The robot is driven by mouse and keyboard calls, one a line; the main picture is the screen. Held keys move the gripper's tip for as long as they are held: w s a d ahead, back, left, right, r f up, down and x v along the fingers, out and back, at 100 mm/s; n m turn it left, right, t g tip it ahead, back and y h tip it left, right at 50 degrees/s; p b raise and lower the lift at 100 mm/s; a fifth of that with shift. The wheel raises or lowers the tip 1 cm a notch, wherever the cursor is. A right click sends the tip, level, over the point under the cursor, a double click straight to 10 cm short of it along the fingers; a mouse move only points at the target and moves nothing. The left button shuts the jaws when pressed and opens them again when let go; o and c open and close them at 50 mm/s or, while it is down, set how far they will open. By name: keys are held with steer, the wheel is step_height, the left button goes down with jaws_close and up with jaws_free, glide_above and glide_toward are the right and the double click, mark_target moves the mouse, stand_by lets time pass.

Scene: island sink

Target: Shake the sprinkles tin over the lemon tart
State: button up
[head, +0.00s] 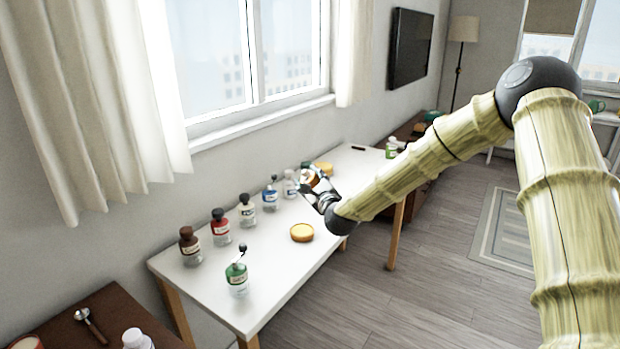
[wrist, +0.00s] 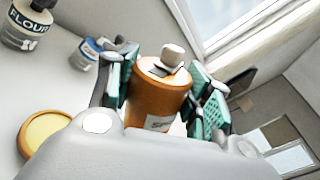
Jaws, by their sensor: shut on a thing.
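My gripper (head: 314,187) is shut on an orange-brown tin (wrist: 158,100), with the green-padded fingers (wrist: 160,92) on either side of it. The tin has a pale cap, and its partly hidden label starts with "Sp". In the head view the tin (head: 310,178) is small and partly covered by my gripper, above the white table. A round yellow tart (head: 302,232) with a tan rim lies near the table's front edge, below my gripper in the picture. A tart also shows at the left of the wrist view (wrist: 46,132), apart from the tin.
Several bottles line the white table (head: 270,265), including a brown one (head: 189,246), a red one (head: 220,228) and a green one (head: 237,278). Another round tan item (head: 323,169) lies behind my gripper. A flour jar (wrist: 27,24) shows in the wrist view.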

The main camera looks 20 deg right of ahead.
steer(key=shift+w+a+f+n, duration=0.35)
steer(key=shift+a+f+n, duration=0.05)
steer(key=shift+a+f, duration=0.15)
steer(key=shift+w+a+f+n, duration=0.3)
steer(key=shift+a+f+n, duration=0.1)
steer(key=shift+a, duration=0.1)
steer(key=shift+f+n, duration=0.25)
steer(key=shift+n, duration=0.05)
steer(key=shift+s+d+f+n, duration=0.2)
steer(key=shift+d+f+n, duration=0.1)
steer(key=shift+n, duration=0.3)
steer(key=shift+w+d+f+n+b, duration=0.1)
steer(key=shift+f+n+b, duration=0.5)
steer(key=shift+f+n, duration=1.15)
steer(key=shift+d+f+n+b, duration=0.1)
steer(key=shift+f+n+b, duration=0.45)
steer(key=shift+f+n, duration=1.15)
steer(key=n+b, duration=0.1)
steer(key=n, duration=0.2)
steer(key=shift+f+n+b, duration=0.15)
steer(key=shift+n+b, duration=0.15)
steer(key=shift+n, duration=0.75)
